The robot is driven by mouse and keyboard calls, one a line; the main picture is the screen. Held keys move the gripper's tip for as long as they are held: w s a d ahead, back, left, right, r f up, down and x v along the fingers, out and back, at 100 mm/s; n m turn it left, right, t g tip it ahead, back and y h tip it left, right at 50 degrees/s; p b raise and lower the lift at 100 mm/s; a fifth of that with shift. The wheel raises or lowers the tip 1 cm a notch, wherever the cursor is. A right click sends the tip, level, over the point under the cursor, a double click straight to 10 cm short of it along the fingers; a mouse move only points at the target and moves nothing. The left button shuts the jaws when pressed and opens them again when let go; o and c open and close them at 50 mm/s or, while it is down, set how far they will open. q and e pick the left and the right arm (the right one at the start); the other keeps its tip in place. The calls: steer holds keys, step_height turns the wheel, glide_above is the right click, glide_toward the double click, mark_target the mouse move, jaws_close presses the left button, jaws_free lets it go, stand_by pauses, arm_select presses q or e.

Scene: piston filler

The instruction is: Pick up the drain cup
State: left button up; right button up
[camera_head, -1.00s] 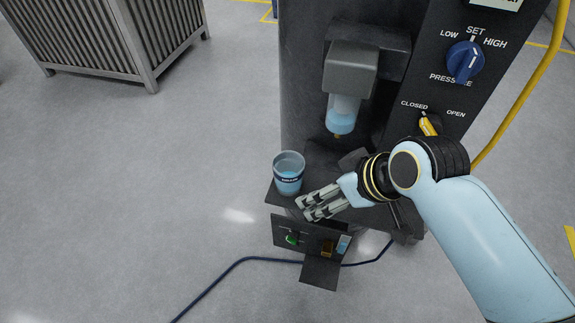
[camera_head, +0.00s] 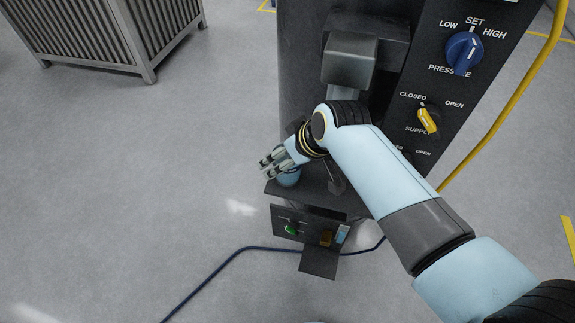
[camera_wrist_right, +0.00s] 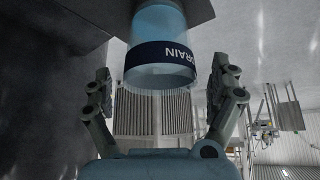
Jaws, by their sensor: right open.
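The drain cup (camera_head: 289,179) is a clear cup with light blue contents, standing on the filler's dark shelf (camera_head: 318,183). My right gripper (camera_head: 267,168) is over it in the head view and hides most of it. In the right wrist view the cup (camera_wrist_right: 158,20) appears upside down, with a dark blue band reading DRAIN. There, the fingers of my right gripper (camera_wrist_right: 162,76) are spread on either side of the cup, with a visible gap at each side. The gripper is open and empty. My left gripper is not in view.
The filler's nozzle block (camera_head: 349,60) overhangs the shelf behind my arm. A small lower panel (camera_head: 309,228) with a green knob is below the shelf. A blue pressure knob (camera_head: 464,52) and yellow supply lever (camera_head: 428,120) are on the right. Floor left of the shelf is clear.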

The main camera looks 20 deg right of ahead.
steer(key=c, duration=1.3)
steer(key=shift+r, duration=0.1)
